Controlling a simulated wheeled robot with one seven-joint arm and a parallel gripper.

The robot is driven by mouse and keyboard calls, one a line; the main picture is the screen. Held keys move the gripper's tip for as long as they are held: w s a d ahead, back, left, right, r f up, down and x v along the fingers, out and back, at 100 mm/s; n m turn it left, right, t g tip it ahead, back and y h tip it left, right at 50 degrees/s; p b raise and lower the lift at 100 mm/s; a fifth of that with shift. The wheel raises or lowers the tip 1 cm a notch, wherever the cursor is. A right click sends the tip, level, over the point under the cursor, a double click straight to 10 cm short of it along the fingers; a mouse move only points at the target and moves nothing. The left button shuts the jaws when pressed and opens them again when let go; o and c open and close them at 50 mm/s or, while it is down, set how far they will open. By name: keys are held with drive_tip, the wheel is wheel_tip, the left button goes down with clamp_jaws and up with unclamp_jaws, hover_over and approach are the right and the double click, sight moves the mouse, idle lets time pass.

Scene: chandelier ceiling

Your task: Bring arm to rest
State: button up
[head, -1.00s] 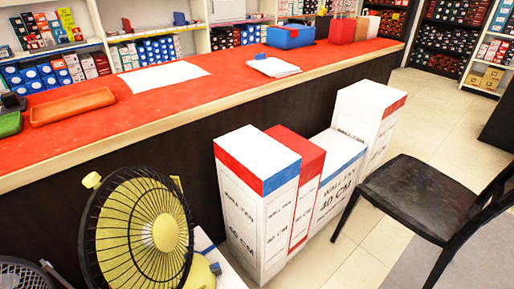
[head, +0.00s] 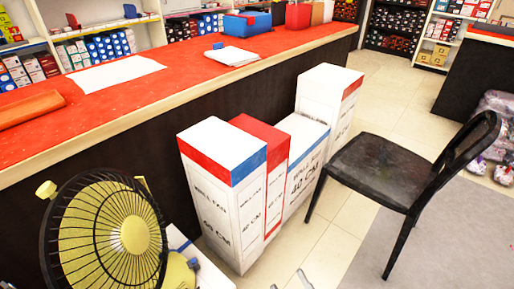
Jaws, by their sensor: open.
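Only the tips of my gripper (head: 290,283) show, at the bottom edge of the head view, right of the wall fan boxes. The two fingertips stand apart, and nothing shows between them. The rest of my gripper and my arm is below the frame and hidden. The gripper tips appear in front of the tiled floor (head: 325,250), and I see no contact with anything.
A yellow fan (head: 100,235) stands at the lower left. White and red wall fan boxes (head: 215,205) stand against the red-topped counter (head: 120,110). Floor between boxes and chair is clear.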

drive_tip(key=s+d+r+m+g+h, duration=0.1)
drive_tip(key=s+d+r+m+h, duration=0.25)
drive_tip(key=s, duration=0.45)
drive_tip(key=s+d+r+m+g+h, duration=0.1)
drive_tip(key=s+d+r+m+h, duration=0.1)
drive_tip(key=s+d+m, duration=0.45)
drive_tip(key=s+d+r+m+g+h, duration=0.1)
drive_tip(key=s+d+r+h, duration=0.15)
drive_tip(key=s, duration=0.65)
wheel_tip(320, 180, up, 22)
drive_tip(key=p, duration=2.2)
drive_tip(key=shift+h+p, duration=0.35)
drive_tip(key=shift+h, duration=0.05)
